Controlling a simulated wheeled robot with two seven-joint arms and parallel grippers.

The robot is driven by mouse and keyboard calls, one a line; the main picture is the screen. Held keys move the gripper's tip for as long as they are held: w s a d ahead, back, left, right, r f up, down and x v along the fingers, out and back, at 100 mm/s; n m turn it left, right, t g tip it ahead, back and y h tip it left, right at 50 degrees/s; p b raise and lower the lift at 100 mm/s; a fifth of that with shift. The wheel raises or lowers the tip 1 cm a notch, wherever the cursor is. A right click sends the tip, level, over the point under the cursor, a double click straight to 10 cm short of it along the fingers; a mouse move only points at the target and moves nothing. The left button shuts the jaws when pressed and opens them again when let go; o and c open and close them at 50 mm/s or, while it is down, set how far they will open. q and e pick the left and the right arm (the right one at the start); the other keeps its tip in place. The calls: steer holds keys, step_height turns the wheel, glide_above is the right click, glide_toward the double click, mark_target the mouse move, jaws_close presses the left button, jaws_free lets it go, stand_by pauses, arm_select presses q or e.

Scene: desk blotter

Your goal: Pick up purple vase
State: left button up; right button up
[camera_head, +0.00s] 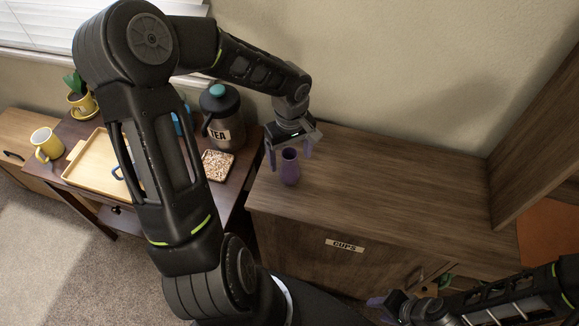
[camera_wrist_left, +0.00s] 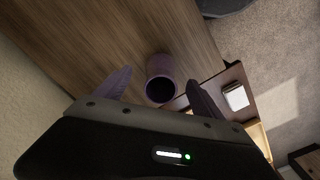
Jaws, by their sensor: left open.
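The purple vase (camera_head: 289,168) stands upright near the left end of the wooden cabinet top. It also shows in the left wrist view (camera_wrist_left: 161,80), with its dark mouth facing the camera. My left gripper (camera_head: 290,150) is open above the vase, its purple fingers apart. In the left wrist view the fingers (camera_wrist_left: 160,88) appear to either side of the vase; I see no contact. My right gripper (camera_head: 385,305) is low at the bottom right of the head view, away from the vase; its jaw opening is not clear.
The cabinet top (camera_head: 400,180) is clear to the right of the vase. A dark tea canister (camera_head: 224,125) and a speckled square coaster (camera_head: 217,165) are on the side table to the left. A wooden tray (camera_head: 92,165) and yellow mug (camera_head: 46,145) are further left.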

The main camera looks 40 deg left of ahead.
mark_target(290, 166)
arm_select(q)
step_height(290, 166, down, 5)
steer(key=shift+f+p, duration=0.1)
steer(key=shift+p, duration=0.45)
steer(key=shift+a, duration=0.1)
steer(key=shift+c, duration=0.5)
steer(key=c, duration=1.6)
step_height(290, 166, up, 10)
steer(key=shift+r+b, duration=0.1)
steer(key=shift+b, duration=0.35)
